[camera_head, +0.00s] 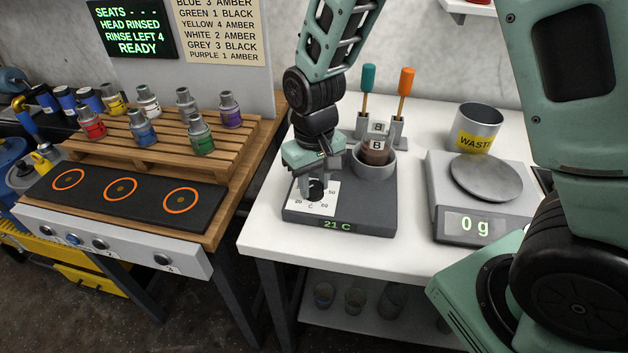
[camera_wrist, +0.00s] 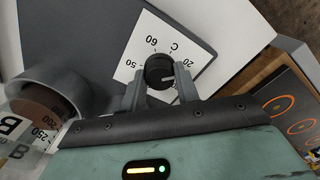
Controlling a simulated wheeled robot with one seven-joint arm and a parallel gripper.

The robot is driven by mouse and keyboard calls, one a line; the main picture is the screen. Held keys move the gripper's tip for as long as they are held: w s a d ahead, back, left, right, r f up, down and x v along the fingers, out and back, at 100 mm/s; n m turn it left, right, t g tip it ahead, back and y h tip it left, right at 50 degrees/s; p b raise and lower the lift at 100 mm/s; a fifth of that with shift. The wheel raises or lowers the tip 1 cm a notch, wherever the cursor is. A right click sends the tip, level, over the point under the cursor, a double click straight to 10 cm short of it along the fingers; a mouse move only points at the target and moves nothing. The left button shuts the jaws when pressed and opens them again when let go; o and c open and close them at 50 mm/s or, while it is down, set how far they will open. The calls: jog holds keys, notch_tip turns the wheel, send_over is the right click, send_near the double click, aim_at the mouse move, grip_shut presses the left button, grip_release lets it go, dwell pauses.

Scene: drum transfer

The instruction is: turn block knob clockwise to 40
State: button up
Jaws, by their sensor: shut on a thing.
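The block (camera_head: 360,205) is a dark grey unit on the white bench, with a green display reading 21 C. Its black knob (camera_head: 316,189) sits on a white dial plate (camera_head: 327,208) marked 20, 50, 60 and C. In the wrist view the knob (camera_wrist: 159,69) stands between the two fingers of my gripper (camera_wrist: 159,84), which is shut on it. A pale line on the knob points right in that view; the number it meets is unclear. My gripper (camera_head: 315,186) comes down from above and partly covers the dial; the 30 and 40 marks are hidden.
A beaker labelled B (camera_head: 376,153) sits in the block's round well (camera_head: 374,168). Orange and teal-handled tools (camera_head: 405,82) stand behind it. A scale (camera_head: 470,228) reading 0 g and a waste can (camera_head: 478,125) are right. Several small bottles stand on a wooden rack (camera_head: 165,160) left.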

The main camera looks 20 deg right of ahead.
jog(key=shift+m, duration=0.3)
jog(key=m+p, duration=0.1)
jog(key=m, duration=0.1)
jog(key=shift+r+m+p, duration=0.15)
jog(key=shift+m+p, duration=0.25)
jog(key=m+p, duration=0.2)
jog(key=m, duration=0.1)
jog(key=shift+m, duration=0.3)
jog(key=m+p, duration=0.2)
jog(key=m, duration=0.1)
jog(key=shift+m, duration=0.3)
jog(key=m+p, duration=0.2)
jog(key=m, duration=0.1)
jog(key=shift+m+p, duration=0.3)
jog(key=shift+m, duration=0.1)
jog(key=m+p, duration=0.4)
jog(key=m, duration=0.2)
jog(key=m+p, duration=0.3)
jog(key=m, duration=0.3)
jog(key=shift+p, duration=0.3)
